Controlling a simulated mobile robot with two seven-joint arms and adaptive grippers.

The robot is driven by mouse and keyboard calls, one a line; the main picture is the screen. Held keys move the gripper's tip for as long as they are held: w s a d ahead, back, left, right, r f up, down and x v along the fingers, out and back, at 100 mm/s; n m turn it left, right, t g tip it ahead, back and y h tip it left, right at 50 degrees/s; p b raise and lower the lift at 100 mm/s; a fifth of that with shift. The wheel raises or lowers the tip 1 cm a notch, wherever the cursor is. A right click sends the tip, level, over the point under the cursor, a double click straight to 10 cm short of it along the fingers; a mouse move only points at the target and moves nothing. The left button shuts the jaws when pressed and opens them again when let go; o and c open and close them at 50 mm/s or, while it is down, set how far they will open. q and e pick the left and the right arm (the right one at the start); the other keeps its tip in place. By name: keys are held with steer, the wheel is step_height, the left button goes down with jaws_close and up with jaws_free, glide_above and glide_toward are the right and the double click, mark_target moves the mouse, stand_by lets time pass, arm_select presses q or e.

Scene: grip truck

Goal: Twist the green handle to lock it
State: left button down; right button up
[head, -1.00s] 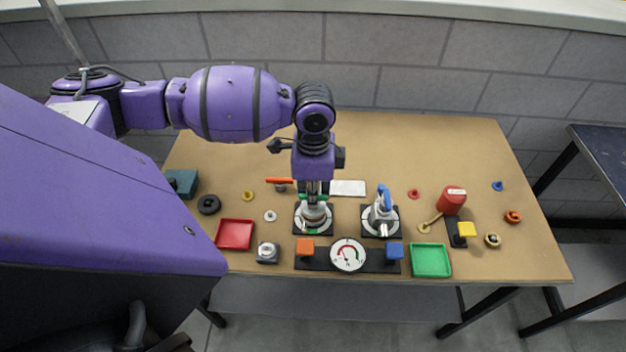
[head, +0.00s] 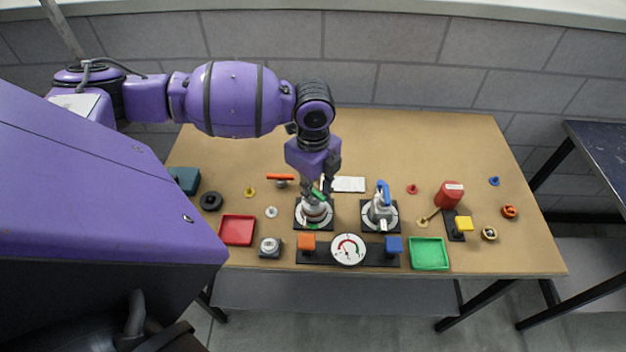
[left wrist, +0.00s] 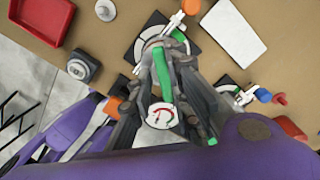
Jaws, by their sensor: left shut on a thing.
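The green handle (head: 318,194) sits on top of a grey valve body (head: 313,213) on a black square base with a round dial plate. My left gripper (head: 315,188) comes down on it from above and is shut on it. In the left wrist view the green handle (left wrist: 162,75) lies between the two dark fingers of my left gripper (left wrist: 164,62). The handle lies diagonally in the head view. The fingers hide part of it and of the valve. My right gripper is not in view.
A blue-handled valve (head: 381,205) stands close to the right. An orange handle (head: 280,177) and a white plate (head: 348,184) lie behind.

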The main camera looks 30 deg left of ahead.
arm_select(q)
steer(key=m, duration=0.3)
steer(key=w+m, duration=0.1)
steer(key=shift+a+r, duration=0.15)
steer(key=shift+r, duration=0.15)
steer(key=m, duration=0.4)
steer(key=shift+m, duration=1.2)
steer(key=c, duration=1.8)
jaws_free()
steer(key=shift+f, duration=0.2)
steer(key=shift+o, duration=0.2)
steer(key=shift+s, duration=0.1)
